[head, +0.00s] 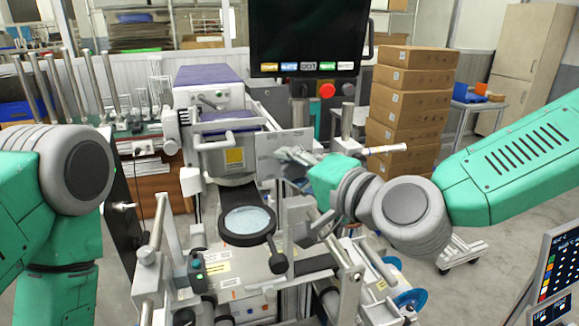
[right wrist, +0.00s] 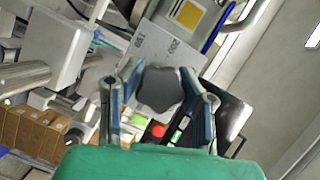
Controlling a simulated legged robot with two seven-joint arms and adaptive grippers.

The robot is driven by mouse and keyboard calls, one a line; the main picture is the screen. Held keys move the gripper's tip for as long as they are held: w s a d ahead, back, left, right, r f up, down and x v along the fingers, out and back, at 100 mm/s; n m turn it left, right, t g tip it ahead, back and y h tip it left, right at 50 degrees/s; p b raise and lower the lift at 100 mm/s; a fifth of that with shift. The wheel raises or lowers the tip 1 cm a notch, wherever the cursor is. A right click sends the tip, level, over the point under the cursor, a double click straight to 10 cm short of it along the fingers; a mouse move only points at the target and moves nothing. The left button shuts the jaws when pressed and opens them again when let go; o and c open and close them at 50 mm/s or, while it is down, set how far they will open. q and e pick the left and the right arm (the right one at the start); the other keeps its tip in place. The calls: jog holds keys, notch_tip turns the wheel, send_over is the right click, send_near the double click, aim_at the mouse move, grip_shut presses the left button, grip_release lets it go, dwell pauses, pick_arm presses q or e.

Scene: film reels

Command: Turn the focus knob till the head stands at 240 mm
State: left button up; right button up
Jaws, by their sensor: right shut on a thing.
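My right gripper (head: 296,156) reaches in from the right in the head view, its fingers against the middle of the machine. In the right wrist view its two fingers (right wrist: 160,98) stand on either side of a dark grey lobed knob (right wrist: 158,89) and are shut on it. The knob sits in front of a pale plate (right wrist: 165,52) with small markings I cannot read. In the head view the gripper hides the knob. No height reading is legible. Of my left arm, only links show at the left edge; its gripper is not in view.
A round magnifier (head: 248,221) stands out in front of the machine, left of the right gripper. A dark monitor (head: 308,35) with a red button (head: 327,91) is above. Stacked cardboard boxes (head: 409,110) stand behind my right arm. A screen (head: 556,270) is at the lower right.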

jog(key=shift+s+f, duration=0.2)
jog(key=shift+f, duration=0.7)
jog(key=o, duration=1.2)
jog(key=shift+c, duration=0.2)
jog(key=shift+o, duration=0.4)
jog(key=shift+w+d+r, duration=0.1)
jog(key=shift+w+d, duration=0.05)
jog(key=shift+w, duration=0.05)
jog(key=shift+r, duration=0.2)
jog(key=shift+s, duration=0.15)
